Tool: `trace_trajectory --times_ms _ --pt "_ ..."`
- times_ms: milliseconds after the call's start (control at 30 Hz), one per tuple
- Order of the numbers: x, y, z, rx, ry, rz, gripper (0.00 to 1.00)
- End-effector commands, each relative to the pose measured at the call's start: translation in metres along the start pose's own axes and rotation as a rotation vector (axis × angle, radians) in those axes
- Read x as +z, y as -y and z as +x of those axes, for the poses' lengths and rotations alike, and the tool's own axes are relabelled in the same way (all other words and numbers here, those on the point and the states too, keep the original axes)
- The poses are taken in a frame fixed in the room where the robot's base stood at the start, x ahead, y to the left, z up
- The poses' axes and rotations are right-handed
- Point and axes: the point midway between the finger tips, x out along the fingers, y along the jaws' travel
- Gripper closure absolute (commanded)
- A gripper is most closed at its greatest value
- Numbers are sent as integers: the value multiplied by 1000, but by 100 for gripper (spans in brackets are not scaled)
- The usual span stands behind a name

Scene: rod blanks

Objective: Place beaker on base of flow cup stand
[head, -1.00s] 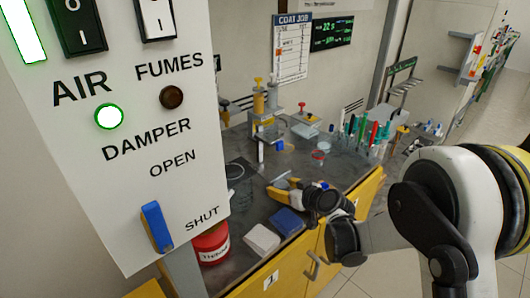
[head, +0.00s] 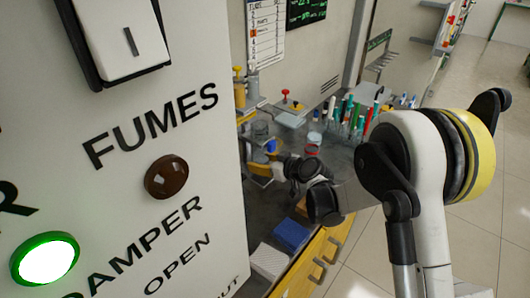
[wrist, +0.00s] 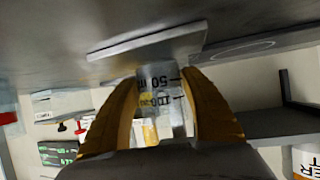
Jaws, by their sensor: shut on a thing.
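In the wrist view, my gripper (wrist: 160,82) is shut on a clear beaker (wrist: 158,73) with black 50 and 100 marks, one yellow finger on each side. The picture is upside down, with the dark worktop at the top. The beaker's bottom end overlaps a flat grey plate (wrist: 110,52), which looks like the stand's base; I cannot tell whether they touch. The beaker is not clear there.
A white switch panel (head: 130,200) blocks the left of the head view. A blue block (head: 291,235) and a white block (head: 268,261) lie toward the front.

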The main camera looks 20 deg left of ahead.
Motion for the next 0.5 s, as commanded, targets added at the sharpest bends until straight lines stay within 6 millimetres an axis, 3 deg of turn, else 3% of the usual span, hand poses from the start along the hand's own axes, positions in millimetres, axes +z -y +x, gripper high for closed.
trace_trajectory --times_ms 367,400,467,500 --pt "6 0 2 -1 -1 -1 83" --pt "7 0 2 -1 0 -1 39" --pt "6 0 2 -1 0 -1 24" --pt "6 0 2 -1 0 -1 24"
